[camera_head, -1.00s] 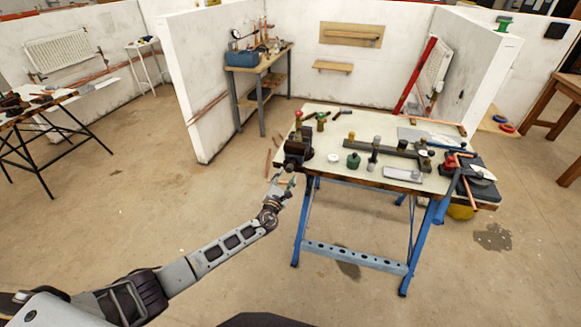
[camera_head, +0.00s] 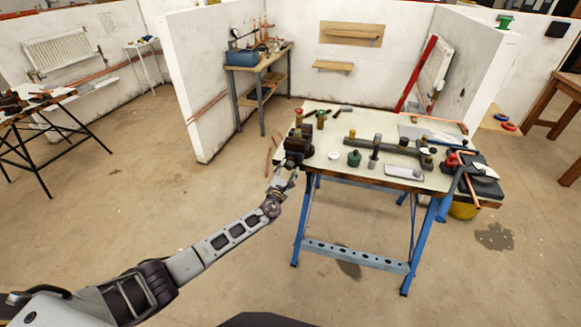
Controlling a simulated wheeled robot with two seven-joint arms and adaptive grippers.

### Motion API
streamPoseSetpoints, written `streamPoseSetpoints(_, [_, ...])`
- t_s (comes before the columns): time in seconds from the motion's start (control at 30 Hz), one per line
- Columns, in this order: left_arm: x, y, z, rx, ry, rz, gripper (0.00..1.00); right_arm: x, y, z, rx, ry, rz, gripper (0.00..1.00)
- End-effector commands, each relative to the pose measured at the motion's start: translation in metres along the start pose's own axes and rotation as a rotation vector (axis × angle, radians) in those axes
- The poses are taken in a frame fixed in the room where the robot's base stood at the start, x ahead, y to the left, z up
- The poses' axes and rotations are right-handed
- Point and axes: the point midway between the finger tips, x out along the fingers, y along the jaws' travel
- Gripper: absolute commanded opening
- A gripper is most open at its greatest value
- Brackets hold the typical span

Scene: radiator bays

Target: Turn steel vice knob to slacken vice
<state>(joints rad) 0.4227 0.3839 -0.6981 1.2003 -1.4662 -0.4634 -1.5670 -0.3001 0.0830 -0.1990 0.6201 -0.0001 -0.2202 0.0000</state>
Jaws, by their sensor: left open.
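The dark vice (camera_head: 299,143) is fixed at the left front corner of the workbench (camera_head: 335,120). Its steel knob is too small to make out and seems hidden at the gripper. My left gripper (camera_head: 285,170) is open, at the lower front of the vice, reaching up from the front left. Whether its fingers touch the knob I cannot tell. My right gripper is not in view.
The bench top holds a dark green pot (camera_head: 354,158), a grey metal block (camera_head: 404,172) and pipe fittings. Blue bench legs (camera_head: 300,225) stand just right of my left arm.

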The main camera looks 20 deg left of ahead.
Motion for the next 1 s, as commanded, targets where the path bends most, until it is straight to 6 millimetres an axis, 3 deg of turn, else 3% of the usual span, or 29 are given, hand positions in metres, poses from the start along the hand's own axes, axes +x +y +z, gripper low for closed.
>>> streamPoseSetpoints(0.3, [0.014, -0.001, -0.001, -0.001, 0.0, 0.0, 0.45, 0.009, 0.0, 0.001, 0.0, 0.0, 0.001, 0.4])
streamPoseSetpoints(0.6, [0.015, 0.0, 0.0, -0.001, 0.0, 0.0, 0.45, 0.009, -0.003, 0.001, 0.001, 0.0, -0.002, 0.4])
streamPoseSetpoints(0.93, [0.015, 0.0, 0.0, 0.0, 0.0, 0.0, 0.04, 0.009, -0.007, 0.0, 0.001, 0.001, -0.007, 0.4])
streamPoseSetpoints(1.0, [0.015, 0.0, 0.0, 0.0, 0.0, 0.0, 0.0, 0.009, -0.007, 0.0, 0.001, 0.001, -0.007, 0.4])
